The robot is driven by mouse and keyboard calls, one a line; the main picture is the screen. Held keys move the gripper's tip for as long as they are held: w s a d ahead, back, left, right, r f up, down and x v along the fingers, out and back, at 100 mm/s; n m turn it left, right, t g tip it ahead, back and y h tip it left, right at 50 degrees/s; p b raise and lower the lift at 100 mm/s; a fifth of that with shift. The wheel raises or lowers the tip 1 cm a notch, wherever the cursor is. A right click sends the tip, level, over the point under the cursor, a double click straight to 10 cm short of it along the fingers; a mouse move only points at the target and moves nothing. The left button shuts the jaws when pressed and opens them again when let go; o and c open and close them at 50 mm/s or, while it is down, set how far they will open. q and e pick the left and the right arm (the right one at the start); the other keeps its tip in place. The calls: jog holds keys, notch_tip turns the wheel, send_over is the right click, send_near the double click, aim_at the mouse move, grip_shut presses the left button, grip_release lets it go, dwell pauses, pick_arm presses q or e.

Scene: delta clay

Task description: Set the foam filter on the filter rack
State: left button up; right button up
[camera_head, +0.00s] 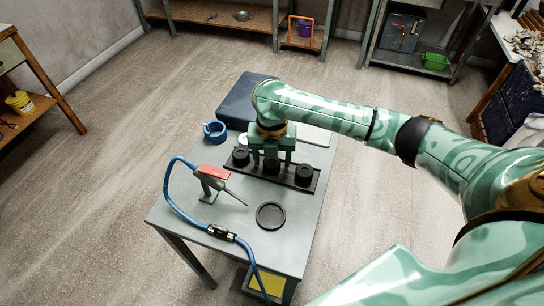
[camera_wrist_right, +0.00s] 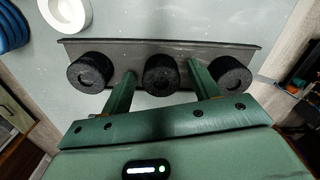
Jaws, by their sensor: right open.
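Three black foam filters stand in a row on the long dark filter rack (camera_head: 287,180) on the grey table: a left one (camera_head: 241,156), a middle one (camera_head: 272,166) and a right one (camera_head: 304,173). My right gripper (camera_head: 272,160) points down over the rack, open. In the right wrist view its fingers lie on either side of the middle filter (camera_wrist_right: 160,76), with visible gaps. The left filter (camera_wrist_right: 88,73) and right filter (camera_wrist_right: 230,74) stand outside the fingers. The rack (camera_wrist_right: 110,48) runs behind them. My left gripper is out of view.
A hot-air or glue-gun-like tool (camera_head: 212,178) with a blue cable lies left on the table (camera_head: 190,225). A black round dish (camera_head: 270,215) lies in front of the rack. A blue roll (camera_head: 214,131) and dark blue case (camera_head: 243,101) are behind. The table's front is partly clear.

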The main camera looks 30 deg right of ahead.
aim_at(272, 159)
notch_tip(272, 159, up, 12)
jog(key=p, duration=0.6)
dwell(1.5)
